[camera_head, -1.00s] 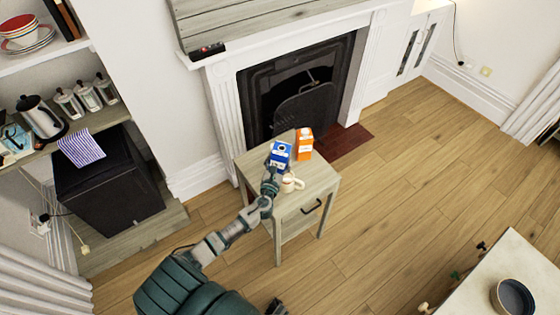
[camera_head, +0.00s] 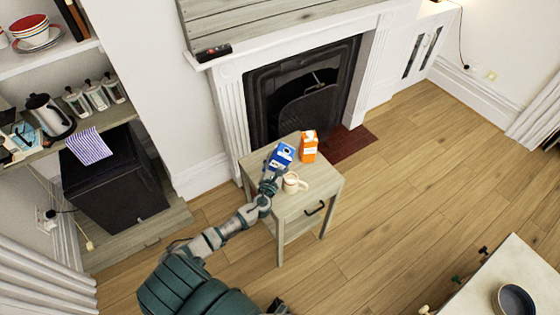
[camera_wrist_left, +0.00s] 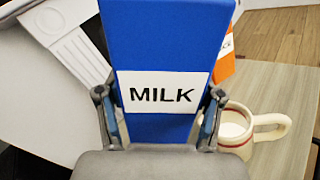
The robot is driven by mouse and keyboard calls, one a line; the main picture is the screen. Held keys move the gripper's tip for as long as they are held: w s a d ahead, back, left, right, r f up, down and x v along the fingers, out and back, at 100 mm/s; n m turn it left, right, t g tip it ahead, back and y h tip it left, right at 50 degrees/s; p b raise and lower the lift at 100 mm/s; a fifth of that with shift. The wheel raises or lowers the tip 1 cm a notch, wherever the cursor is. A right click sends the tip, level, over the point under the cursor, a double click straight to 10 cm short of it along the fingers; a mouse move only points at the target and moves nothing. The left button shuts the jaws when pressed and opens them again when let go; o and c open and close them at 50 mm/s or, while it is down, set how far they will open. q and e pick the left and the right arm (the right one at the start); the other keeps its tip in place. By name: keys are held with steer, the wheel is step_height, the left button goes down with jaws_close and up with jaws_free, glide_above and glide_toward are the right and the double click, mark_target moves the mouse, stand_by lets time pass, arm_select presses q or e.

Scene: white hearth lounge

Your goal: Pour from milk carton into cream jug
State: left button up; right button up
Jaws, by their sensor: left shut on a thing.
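The blue milk carton (camera_head: 281,157) is in my left gripper (camera_head: 271,183), above the small side table (camera_head: 319,178). The carton leans to the right in the head view. In the left wrist view the fingers of my left gripper (camera_wrist_left: 158,115) clasp both sides of the carton (camera_wrist_left: 165,40), whose white label reads MILK. The cream jug (camera_head: 293,183), cream-coloured with a handle on its right, stands on the table just right of the gripper. The jug also shows in the left wrist view (camera_wrist_left: 240,130), with pale content visible inside. My right gripper is not clearly in view.
An orange carton (camera_head: 309,146) stands on the table behind the jug. The fireplace (camera_head: 305,95) is behind the table. A white table with a dark pan (camera_head: 514,299) is at the lower right. Open wooden floor lies to the right.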

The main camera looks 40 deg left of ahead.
arm_select(q)
steer(key=shift+a+r+m, duration=0.1)
steer(key=shift+a+m, duration=0.1)
steer(key=shift+m, duration=0.1)
steer(key=shift+f, duration=0.3)
steer(key=shift+s+a+f+m+b, duration=0.1)
steer(key=shift+f+m+b, duration=0.2)
steer(key=shift+f+b, duration=0.15)
arm_select(e)
steer(key=w, duration=0.2)
steer(key=shift+w+f, duration=0.15)
steer(key=shift+w, duration=0.25)
arm_select(q)
steer(key=shift+a+f+b, duration=0.1)
steer(key=shift+f+b, duration=0.35)
arm_select(e)
steer(key=shift+a, duration=0.15)
arm_select(q)
steer(key=shift+f, duration=0.25)
steer(key=shift+a+f+m+b, duration=0.1)
steer(key=shift+f+m+b, duration=0.25)
steer(key=shift+b, duration=0.2)
steer(key=shift+f, duration=0.25)
arm_select(e)
steer(key=w, duration=0.2)
steer(key=w+a, duration=0.1)
steer(key=w, duration=0.1)
steer(key=shift+w+r, duration=0.1)
steer(key=shift+r, duration=0.15)
